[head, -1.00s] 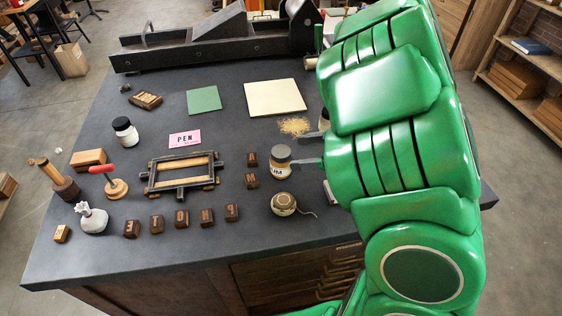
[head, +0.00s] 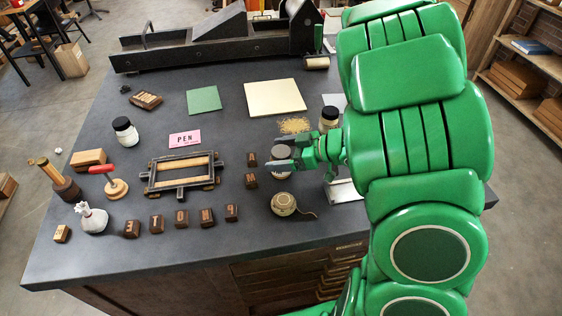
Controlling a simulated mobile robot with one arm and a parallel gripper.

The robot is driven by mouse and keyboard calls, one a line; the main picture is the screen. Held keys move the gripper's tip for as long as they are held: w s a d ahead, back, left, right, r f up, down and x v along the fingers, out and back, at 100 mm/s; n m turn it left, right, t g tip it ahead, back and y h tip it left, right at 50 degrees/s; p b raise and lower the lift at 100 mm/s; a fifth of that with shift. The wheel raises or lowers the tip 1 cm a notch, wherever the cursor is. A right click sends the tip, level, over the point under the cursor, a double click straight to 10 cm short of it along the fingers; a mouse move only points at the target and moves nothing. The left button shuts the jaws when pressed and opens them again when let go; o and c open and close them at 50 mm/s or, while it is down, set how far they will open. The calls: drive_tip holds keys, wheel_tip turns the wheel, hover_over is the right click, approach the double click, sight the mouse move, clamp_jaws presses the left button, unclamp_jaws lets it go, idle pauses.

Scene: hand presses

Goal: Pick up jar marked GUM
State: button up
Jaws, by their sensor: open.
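The jar marked GUM (head: 281,176) stands upright on the dark table, left of my arm. Its grey lid and part of its pale body show; its label is now mostly hidden behind my gripper. My gripper (head: 279,154) is open, with its dark fingertips reaching left at the jar's upper part. One finger crosses the front of the jar near the lid. I cannot tell whether the fingers touch it.
A twine roll (head: 283,203) sits just in front of the jar. Wooden letter blocks (head: 251,180) stand close to its left. Another jar (head: 329,119) stands behind my gripper, near a yellow pile (head: 294,125). A wood-and-metal frame (head: 183,185) lies further left.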

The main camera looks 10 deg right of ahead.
drive_tip(key=shift+a, duration=0.1)
drive_tip(key=shift+c, duration=0.3)
drive_tip(key=c, duration=1.2)
